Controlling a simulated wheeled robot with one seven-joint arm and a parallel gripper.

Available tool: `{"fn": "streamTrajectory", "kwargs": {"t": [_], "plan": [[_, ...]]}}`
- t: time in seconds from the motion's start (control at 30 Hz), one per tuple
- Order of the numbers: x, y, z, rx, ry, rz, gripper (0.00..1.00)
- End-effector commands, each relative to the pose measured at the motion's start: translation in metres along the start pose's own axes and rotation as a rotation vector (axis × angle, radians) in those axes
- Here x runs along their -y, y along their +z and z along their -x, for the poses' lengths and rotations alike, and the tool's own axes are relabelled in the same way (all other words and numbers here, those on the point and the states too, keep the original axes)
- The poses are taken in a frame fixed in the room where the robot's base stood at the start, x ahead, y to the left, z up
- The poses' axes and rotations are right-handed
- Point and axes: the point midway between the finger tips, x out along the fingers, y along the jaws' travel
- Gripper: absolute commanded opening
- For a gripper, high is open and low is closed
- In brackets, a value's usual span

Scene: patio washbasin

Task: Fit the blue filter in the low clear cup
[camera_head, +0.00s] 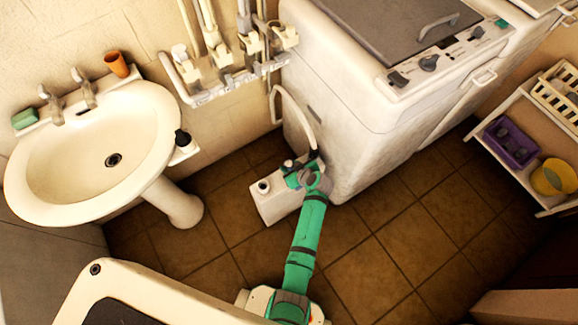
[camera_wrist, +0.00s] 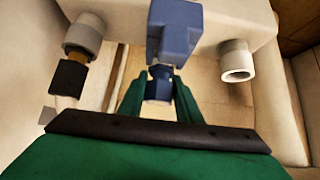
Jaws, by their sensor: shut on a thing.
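My gripper (camera_wrist: 158,88) has its green fingers closed around the narrow, round part of a blue piece (camera_wrist: 174,32), which I take to be the blue filter. The piece has a blocky upper body that stands in front of a white box-shaped unit (camera_wrist: 235,16). I cannot tell whether it touches the unit. In the head view my gripper (camera_head: 304,176) is low, over the white unit (camera_head: 276,204) on the floor. I cannot make out a low clear cup for certain in either view.
In the wrist view, a white collar (camera_wrist: 84,32) with a dark cylinder (camera_wrist: 69,78) is at left, and an empty white ring (camera_wrist: 238,64) at right. In the head view, a washbasin (camera_head: 75,195) stands left, a white machine (camera_head: 350,130) right, and a shelf (camera_head: 535,110) far right.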

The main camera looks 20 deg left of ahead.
Motion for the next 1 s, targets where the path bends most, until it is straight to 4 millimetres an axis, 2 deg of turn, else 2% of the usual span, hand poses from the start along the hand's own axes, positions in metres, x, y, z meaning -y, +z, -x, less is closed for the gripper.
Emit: {"fn": "streamTrajectory", "kwargs": {"t": [0.43,1.0], "plan": [[0.0003,-0.0079,0.0079,0.0,0.0,0.001,0.05],[0.0,-0.0083,0.0088,0.0,0.0,0.0,0.05]]}}
